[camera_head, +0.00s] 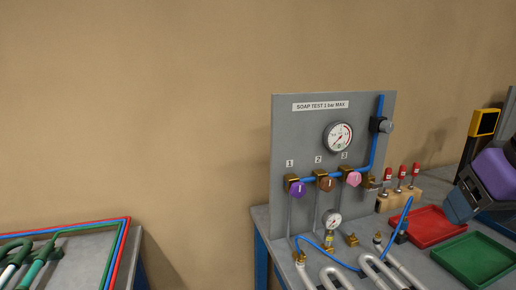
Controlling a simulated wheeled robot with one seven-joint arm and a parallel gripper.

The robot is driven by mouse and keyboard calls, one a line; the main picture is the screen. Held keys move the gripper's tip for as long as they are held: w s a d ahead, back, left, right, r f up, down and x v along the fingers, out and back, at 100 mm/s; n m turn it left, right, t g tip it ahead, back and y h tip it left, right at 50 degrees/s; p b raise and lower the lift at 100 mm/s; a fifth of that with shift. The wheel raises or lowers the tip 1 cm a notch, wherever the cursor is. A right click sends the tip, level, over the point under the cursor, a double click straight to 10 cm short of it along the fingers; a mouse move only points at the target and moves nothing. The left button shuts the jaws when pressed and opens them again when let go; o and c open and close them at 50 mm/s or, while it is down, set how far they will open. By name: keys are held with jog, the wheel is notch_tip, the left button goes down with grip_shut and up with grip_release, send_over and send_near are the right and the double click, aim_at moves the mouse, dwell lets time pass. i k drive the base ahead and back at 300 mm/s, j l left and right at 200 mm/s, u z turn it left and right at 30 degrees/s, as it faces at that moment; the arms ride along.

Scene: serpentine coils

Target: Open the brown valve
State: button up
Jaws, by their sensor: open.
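The brown valve (327,184) is a round brown knob on a brass body, mounted on the grey upright panel (300,130) under the label 2. It sits between a purple valve knob (298,189) under label 1 and a pink valve knob (354,179) under label 3. A blue pipe (373,150) runs along the valves and up the panel's right side. A purple and dark grey part at the right edge looks like my arm, well to the right of the brown valve. I cannot make out my gripper's fingers.
A large gauge (338,137) is above the valves and a small gauge (332,219) below. Silver coils and a blue hose (340,261) lie in front. Red (436,227) and green (474,260) trays are to the right. Another table (133,250) stands at the left.

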aim_at(328, 184)
jog(key=k+l, duration=0.15)
jog(key=l, duration=0.2)
jog(key=l+z, duration=0.15)
jog(key=l, duration=0.3)
jog(key=i+l+z, duration=0.15)
jog(key=l, duration=0.25)
jog(key=i+l+z, duration=0.15)
jog(key=l, duration=0.3)
jog(key=i+l+z, duration=0.15)
jog(key=l, duration=0.25)
jog(key=i+l+z, duration=0.15)
jog(key=l, duration=0.25)
jog(key=i+l+z, duration=0.15)
jog(key=i, duration=0.2)
jog(key=k+u, duration=0.1)
jog(key=u, duration=1.9)
